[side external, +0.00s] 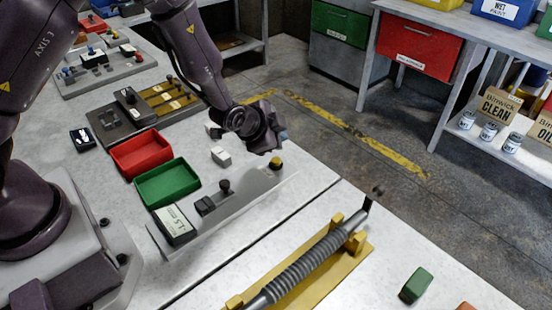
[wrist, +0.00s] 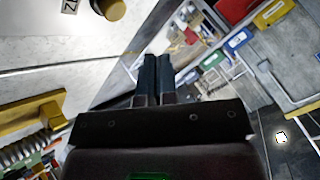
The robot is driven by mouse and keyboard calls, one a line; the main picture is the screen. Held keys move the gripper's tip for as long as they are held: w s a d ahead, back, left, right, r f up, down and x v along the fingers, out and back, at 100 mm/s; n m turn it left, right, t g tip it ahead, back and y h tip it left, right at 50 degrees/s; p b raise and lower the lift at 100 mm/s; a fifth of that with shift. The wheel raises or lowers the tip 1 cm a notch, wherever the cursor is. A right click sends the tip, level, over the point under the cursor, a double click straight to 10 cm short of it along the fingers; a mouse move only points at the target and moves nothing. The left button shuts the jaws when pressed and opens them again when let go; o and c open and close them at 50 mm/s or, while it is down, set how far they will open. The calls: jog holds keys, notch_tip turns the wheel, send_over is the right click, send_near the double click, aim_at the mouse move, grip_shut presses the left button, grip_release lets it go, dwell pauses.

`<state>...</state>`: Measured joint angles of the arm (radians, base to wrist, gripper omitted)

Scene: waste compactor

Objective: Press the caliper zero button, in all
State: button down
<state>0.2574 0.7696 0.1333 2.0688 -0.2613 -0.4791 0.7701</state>
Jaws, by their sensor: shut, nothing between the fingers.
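The caliper (side external: 240,195) is a long grey plate on the table in the side view, with a white display (side external: 173,222) at its near left end and black knobs along it. A yellow round button (side external: 276,162) stands at its far right end. The wrist view shows a yellow button (wrist: 110,8) at the top edge, beside a partly cut-off label (wrist: 70,5) starting with Z. My gripper (side external: 283,135) is near the yellow button, above and a little beyond it in the side view. In the wrist view its dark fingers (wrist: 152,75) are together and empty, apart from the button.
A red tray (side external: 141,153) and a green tray (side external: 168,182) stand left of the caliper. A small white block (side external: 221,156) lies behind it. A yellow fixture with a ribbed grey rod (side external: 305,265) is at the front. The table edge is close by on the right.

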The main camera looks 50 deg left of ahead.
aim_at(277, 161)
jog(key=shift+f, duration=1.8)
jog(key=shift+f, duration=0.1)
dwell(0.6)
jog(key=shift+f, duration=0.3)
jog(key=shift+f, duration=0.5)
dwell(0.6)
jog(key=shift+r, duration=0.95)
jog(key=shift+r, duration=2.5)
